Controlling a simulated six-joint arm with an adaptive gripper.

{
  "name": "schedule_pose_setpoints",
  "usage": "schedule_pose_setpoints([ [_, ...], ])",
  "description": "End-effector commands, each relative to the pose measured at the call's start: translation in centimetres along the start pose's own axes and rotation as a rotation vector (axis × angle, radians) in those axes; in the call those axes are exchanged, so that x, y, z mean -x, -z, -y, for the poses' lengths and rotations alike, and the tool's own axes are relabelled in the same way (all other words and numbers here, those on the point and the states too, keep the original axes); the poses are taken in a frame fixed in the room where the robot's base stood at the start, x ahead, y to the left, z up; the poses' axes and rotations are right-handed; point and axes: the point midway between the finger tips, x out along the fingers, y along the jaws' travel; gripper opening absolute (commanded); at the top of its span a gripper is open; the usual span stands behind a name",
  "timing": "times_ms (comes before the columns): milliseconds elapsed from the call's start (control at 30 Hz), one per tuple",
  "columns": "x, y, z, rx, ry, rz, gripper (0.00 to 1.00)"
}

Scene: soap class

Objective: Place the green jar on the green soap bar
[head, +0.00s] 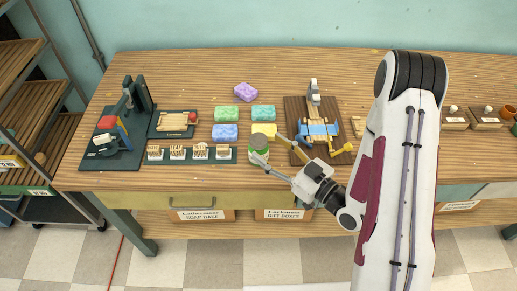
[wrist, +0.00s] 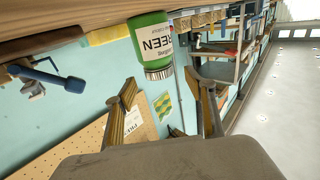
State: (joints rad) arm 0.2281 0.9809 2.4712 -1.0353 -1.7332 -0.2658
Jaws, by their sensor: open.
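The green jar (head: 259,147) stands upright near the table's front edge, in front of the yellow soap bar. In the wrist view, which is upside down, the jar (wrist: 149,42) shows a white label and a metallic lid. My gripper (head: 265,148) is open, its fingers pointing left towards the jar. In the wrist view my gripper (wrist: 160,82) has the jar just past its fingertips, roughly between their lines; it is not held. The green soap bar (head: 226,114) lies further back and to the left, with nothing on it.
Near it lie a teal bar (head: 263,112), a blue bar (head: 225,132), a purple bar (head: 245,91) and the yellow bar (head: 264,130). A dark rack (head: 192,159) of small brushes is left of the jar. A wooden board (head: 294,104) with a blue-topped device stands right.

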Motion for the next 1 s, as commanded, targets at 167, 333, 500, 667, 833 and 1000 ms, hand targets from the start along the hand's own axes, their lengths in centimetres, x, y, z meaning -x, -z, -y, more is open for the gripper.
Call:
schedule_pose_setpoints([
  [167, 0.0, 0.0, 0.0, 0.000, 0.000, 0.000, 0.54],
  [333, -0.4, -0.1, 0.0, 0.001, 0.001, 0.000, 0.54],
  [500, -1.5, -0.4, 0.0, 0.001, 0.002, 0.000, 0.54],
  [667, -3.1, -0.8, 0.0, 0.001, 0.003, 0.000, 0.54],
  [833, -4.5, -0.8, -0.1, 0.001, 0.003, 0.000, 0.54],
  [1000, -5.2, -0.8, -0.1, 0.001, 0.000, 0.000, 0.54],
])
